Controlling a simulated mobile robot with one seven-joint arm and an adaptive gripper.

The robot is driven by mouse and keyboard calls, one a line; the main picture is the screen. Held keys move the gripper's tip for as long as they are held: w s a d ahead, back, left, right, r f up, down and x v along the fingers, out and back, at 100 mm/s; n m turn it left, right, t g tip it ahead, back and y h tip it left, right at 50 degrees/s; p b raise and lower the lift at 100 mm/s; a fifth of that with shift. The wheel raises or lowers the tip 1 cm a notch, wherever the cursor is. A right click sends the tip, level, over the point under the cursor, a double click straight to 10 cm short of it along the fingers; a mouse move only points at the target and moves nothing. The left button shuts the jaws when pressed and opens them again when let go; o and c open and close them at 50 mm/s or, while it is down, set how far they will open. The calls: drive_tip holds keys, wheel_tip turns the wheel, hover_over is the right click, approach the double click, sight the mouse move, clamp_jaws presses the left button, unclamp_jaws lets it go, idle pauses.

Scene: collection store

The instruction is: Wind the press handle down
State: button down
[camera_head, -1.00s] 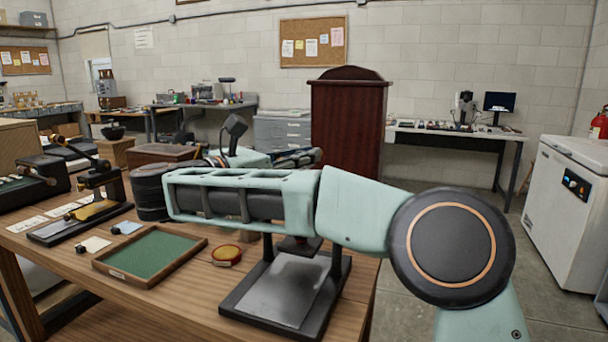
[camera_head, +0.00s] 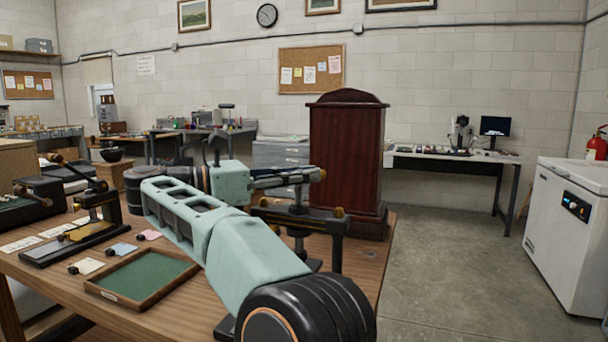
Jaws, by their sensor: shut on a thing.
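The press (camera_head: 336,255) stands near the right end of the wooden table. It has a dark frame and an upright central screw, and its lower part is mostly hidden behind my arm. Its dark handle (camera_head: 318,213) lies across the top with brass-coloured ends. The exact contact is small and partly hidden by the fingers.
A dark red wooden cabinet (camera_head: 346,160) stands close behind the press. A green-lined tray (camera_head: 145,276), small cards and a smaller black device (camera_head: 98,205) are on the table to the left. Open floor lies right of the table, before a white chest freezer (camera_head: 568,235).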

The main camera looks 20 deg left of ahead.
drive_tip(key=shift+s+d+f+m+g+h+p, duration=0.1)
drive_tip(key=shift+f+m+g+h+p, duration=0.1)
drive_tip(key=shift+m+g+h, duration=0.3)
drive_tip(key=shift+f+m+g+h+p, duration=0.1)
drive_tip(key=shift+m+g+h+p, duration=0.15)
drive_tip(key=shift+g, duration=0.35)
idle(0.3)
drive_tip(key=c, duration=1.9)
unclamp_jaws()
drive_tip(key=shift+d+r, duration=0.1)
drive_tip(key=shift+o, duration=0.5)
drive_tip(key=shift+r, duration=0.1)
